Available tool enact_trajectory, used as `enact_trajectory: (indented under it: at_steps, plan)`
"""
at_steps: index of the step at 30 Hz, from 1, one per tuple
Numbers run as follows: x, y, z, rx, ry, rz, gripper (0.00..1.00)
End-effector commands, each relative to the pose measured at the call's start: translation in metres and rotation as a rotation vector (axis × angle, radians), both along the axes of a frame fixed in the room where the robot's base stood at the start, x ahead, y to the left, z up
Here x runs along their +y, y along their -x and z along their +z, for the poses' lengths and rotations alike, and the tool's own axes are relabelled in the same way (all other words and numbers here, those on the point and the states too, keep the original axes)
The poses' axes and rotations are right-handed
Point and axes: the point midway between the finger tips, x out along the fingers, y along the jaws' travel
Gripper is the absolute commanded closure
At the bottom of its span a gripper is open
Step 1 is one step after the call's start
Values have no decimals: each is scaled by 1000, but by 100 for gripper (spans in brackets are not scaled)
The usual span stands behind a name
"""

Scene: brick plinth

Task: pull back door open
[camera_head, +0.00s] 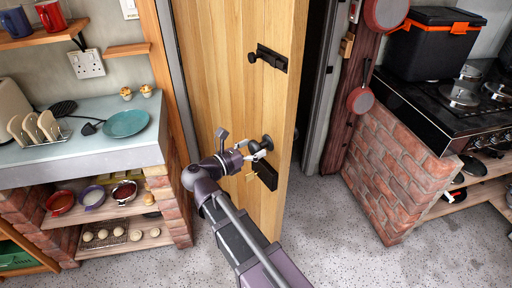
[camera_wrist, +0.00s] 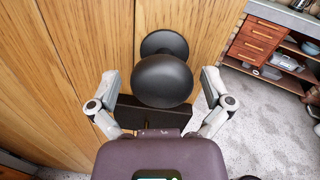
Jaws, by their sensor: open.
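The wooden door (camera_head: 228,75) stands partly open, with a dark gap along its right edge. A round black knob (camera_head: 266,143) sticks out near that edge, and a black lock plate (camera_head: 266,176) sits below it. My gripper (camera_head: 254,152) is at the knob. In the wrist view the knob (camera_wrist: 163,81) lies between the two spread fingers of my gripper (camera_wrist: 158,92), with room visible on both sides. The door's wood (camera_wrist: 75,60) fills the left of that view. Whether a finger touches the knob cannot be told.
A counter (camera_head: 75,145) with a teal plate (camera_head: 126,123) stands left of the door. A brick plinth (camera_head: 395,165) with a black stove (camera_head: 455,110) stands right. A black bolt (camera_head: 270,58) is higher on the door. Speckled floor (camera_head: 325,235) is clear between.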

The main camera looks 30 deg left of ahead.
Motion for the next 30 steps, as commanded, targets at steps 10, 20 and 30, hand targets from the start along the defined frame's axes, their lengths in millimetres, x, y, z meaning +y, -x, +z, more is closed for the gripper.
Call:
enact_trajectory:
  at_steps: [10, 20, 30]
  plan:
    - [2, 6, 0, 1, 0, 0, 0]
    - [17, 36, 0, 0, 0, 2, 0]
    - [37, 78, 0, 0, 0, 1, 0]
